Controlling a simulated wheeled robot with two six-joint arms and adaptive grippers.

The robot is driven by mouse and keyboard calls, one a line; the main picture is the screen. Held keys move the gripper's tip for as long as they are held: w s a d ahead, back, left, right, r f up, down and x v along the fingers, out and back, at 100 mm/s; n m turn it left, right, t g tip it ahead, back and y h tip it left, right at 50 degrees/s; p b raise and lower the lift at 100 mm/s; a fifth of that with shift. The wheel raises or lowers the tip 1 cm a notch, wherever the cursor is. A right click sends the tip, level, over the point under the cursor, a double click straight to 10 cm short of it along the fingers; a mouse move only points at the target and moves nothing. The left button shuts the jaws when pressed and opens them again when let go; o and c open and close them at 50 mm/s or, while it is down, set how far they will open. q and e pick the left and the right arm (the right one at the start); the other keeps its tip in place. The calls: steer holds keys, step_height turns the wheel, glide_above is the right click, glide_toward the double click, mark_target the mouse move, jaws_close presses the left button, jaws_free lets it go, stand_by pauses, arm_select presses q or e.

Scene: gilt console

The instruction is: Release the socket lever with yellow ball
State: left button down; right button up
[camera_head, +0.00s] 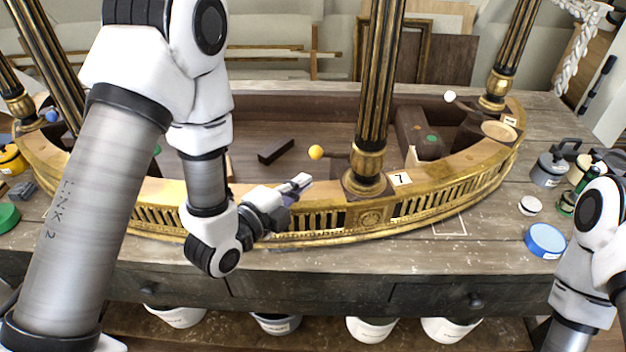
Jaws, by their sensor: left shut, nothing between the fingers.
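The yellow ball (316,152) sits at the end of a short dark lever (336,156) that runs to the base of the middle gilt column (372,90). A tag marked 7 (400,179) lies just right of that base. My left gripper (303,181) is shut and empty over the gilt rail, below and slightly left of the yellow ball, apart from it. My right arm (590,260) shows at the right edge; its gripper is out of view.
A white ball (450,96) and a blue ball (51,116) are at other column bases. A dark block (275,151) lies inside the curved gilt frame (460,192).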

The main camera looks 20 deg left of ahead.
arm_select(q)
steer(key=b+x, duration=0.1)
steer(key=x, duration=0.2)
steer(key=shift+a+f, duration=0.15)
steer(key=shift+w+d+r+p, duration=0.15)
steer(key=shift+w+p, duration=0.3)
steer(key=shift+w+d+r+p, duration=0.15)
steer(key=shift+w+p, duration=0.3)
steer(key=shift+w, duration=0.05)
steer(key=w, duration=0.1)
steer(key=w+a+f+p, duration=0.1)
steer(key=w, duration=0.2)
steer(key=shift+a+f+p, duration=0.2)
steer(key=shift+a+p, duration=0.1)
arm_select(e)
steer(key=shift+a+r, duration=0.1)
steer(key=shift+r, duration=0.25)
